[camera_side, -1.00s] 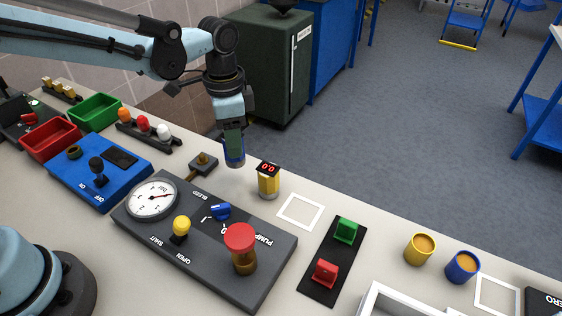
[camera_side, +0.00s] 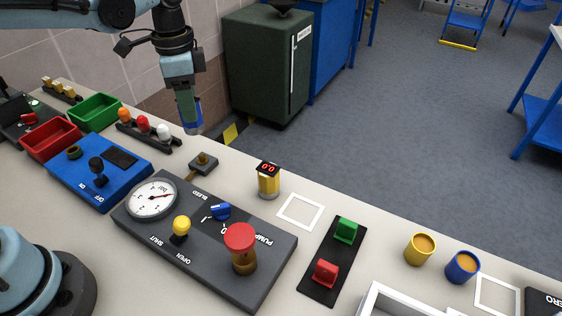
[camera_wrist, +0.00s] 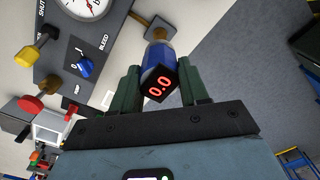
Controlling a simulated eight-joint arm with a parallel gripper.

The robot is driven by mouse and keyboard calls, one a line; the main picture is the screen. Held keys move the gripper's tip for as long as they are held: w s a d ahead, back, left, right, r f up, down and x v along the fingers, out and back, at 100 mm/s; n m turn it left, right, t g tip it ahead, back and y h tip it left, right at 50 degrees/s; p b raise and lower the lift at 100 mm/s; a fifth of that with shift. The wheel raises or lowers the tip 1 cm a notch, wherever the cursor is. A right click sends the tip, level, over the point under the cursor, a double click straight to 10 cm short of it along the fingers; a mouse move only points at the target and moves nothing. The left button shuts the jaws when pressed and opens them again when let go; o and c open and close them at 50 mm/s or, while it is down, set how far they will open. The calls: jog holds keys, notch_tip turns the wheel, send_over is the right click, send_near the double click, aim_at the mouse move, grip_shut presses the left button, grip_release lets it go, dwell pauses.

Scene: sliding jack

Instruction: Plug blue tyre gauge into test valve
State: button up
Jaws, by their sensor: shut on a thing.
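My gripper (camera_side: 188,103) is shut on the blue tyre gauge (camera_side: 197,121) and holds it in the air, above the back edge of the bench. In the wrist view the blue gauge (camera_wrist: 160,55) sits between the dark green fingers, and its display reads 0.0. The test valve (camera_side: 203,163), a small grey block with a brass stub, is on the bench below the gauge in the side view. In the wrist view the valve block (camera_wrist: 149,21) shows just beyond the gauge. The gauge and valve are apart in the side view.
A yellow gauge (camera_side: 268,181) stands to the right of the valve, beside a white square outline (camera_side: 300,212). The grey pump panel (camera_side: 202,246) with dial, knobs and red button lies in front. A rack of coloured knobs (camera_side: 142,127) is at left.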

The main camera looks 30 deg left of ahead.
aim_at(196, 134)
jog(key=shift+f, duration=2.8)
jog(key=shift+f, duration=1.4)
jog(key=shift+r, duration=0.15)
jog(key=shift+r, duration=0.95)
jog(key=shift+f, duration=1.05)
jog(key=o, duration=1.2)
jog(key=shift+c, duration=0.2)
